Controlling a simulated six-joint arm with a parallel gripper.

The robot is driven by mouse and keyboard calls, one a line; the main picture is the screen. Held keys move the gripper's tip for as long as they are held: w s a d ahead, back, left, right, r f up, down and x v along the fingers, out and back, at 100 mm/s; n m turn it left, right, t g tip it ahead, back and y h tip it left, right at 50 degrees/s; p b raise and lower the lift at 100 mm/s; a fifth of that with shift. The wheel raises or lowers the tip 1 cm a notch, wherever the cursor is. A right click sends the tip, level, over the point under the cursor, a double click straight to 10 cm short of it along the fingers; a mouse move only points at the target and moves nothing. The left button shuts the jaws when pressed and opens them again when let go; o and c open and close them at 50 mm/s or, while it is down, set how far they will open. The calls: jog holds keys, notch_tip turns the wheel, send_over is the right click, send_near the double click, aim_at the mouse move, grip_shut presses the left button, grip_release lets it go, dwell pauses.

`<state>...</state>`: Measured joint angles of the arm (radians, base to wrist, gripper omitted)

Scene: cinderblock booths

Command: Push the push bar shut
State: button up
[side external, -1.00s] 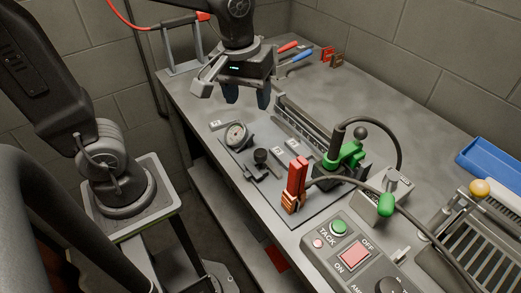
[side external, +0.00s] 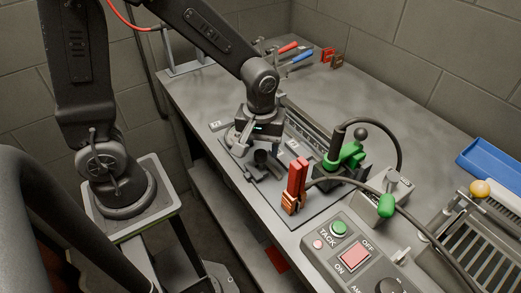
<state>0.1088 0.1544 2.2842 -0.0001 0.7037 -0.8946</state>
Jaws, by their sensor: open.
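My gripper (side external: 268,148) is low over the fixture plate (side external: 306,214), pointing down. Its fingers are dark and partly hidden behind its own body; it is open, with nothing seen held. A small black-knobbed fitting (side external: 261,157) stands just below and in front of it; I cannot tell whether they touch. To the right, a red-handled clamp (side external: 297,175) stands upright on the plate's near side. Behind it is a green clamp (side external: 347,154) with a black ball handle. I cannot tell for certain which part is the push bar.
A control box (side external: 350,254) with green and red buttons is at the front right. A black hose arches behind the green clamp. A blue tray (side external: 488,160) lies far right. Red- and blue-handled tools (side external: 296,58) lie at the back. The bench's back middle is clear.

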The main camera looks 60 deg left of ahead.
jog(key=shift+f, duration=1)
grip_shut()
